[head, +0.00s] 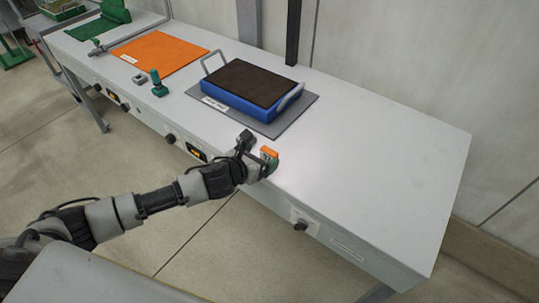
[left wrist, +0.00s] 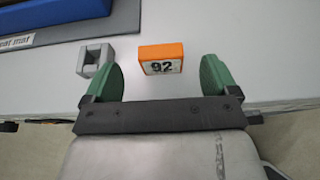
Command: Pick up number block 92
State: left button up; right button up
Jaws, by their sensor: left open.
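Number block 92, an orange block with a white label reading 92, stands on the white bench top; it shows in the left wrist view (left wrist: 161,58) and, small, in the head view (head: 269,150). My left gripper (left wrist: 158,78) is open, its two green fingers spread wide. The block lies just beyond the fingertips, roughly midway between them, and no finger touches it in the left wrist view. In the head view the left gripper (head: 269,160) is at the bench's front edge, partly covering the block. My right gripper is not in view.
A grey notched block (left wrist: 95,59) stands beside the left fingertip. A blue tray with dark filling (head: 236,101) sits on a grey mat (head: 303,101) behind. An orange mat (head: 160,50) and a green-topped item (head: 158,84) lie farther left. The bench's right part (head: 390,160) is clear.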

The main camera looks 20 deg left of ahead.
aim_at(267, 153)
pick_arm(q)
jog(key=x, duration=0.5)
jog(key=c, duration=1)
